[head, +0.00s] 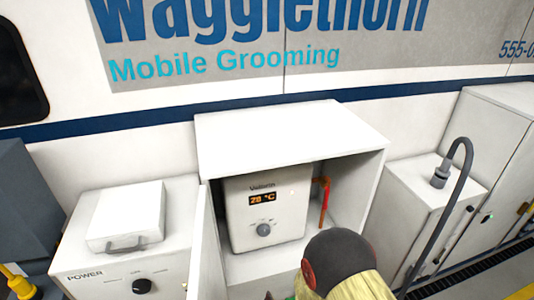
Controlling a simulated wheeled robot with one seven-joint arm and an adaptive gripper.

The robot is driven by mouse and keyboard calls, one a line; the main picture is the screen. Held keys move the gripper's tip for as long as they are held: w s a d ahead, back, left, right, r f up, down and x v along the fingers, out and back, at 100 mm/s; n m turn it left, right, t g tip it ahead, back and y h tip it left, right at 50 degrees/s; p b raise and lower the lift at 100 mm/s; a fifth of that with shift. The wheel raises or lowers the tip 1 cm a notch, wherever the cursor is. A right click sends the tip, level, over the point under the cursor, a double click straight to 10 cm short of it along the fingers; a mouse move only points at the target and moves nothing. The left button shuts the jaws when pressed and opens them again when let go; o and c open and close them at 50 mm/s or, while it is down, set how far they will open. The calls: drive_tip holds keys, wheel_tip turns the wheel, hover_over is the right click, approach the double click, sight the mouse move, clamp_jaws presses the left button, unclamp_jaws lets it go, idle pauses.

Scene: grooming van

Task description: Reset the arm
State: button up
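In the head view, a rounded part with a dark red disc, a black ring and a pale yellow body rises at the bottom edge, right of centre. It looks like a link of my arm. It stands in front of the lower right of an open white cabinet (290,135). The rest of the arm is out of the frame, and my gripper does not show.
A POWER box (110,262) is at left; a white unit (425,195) with a grey hose (440,220) is at right.

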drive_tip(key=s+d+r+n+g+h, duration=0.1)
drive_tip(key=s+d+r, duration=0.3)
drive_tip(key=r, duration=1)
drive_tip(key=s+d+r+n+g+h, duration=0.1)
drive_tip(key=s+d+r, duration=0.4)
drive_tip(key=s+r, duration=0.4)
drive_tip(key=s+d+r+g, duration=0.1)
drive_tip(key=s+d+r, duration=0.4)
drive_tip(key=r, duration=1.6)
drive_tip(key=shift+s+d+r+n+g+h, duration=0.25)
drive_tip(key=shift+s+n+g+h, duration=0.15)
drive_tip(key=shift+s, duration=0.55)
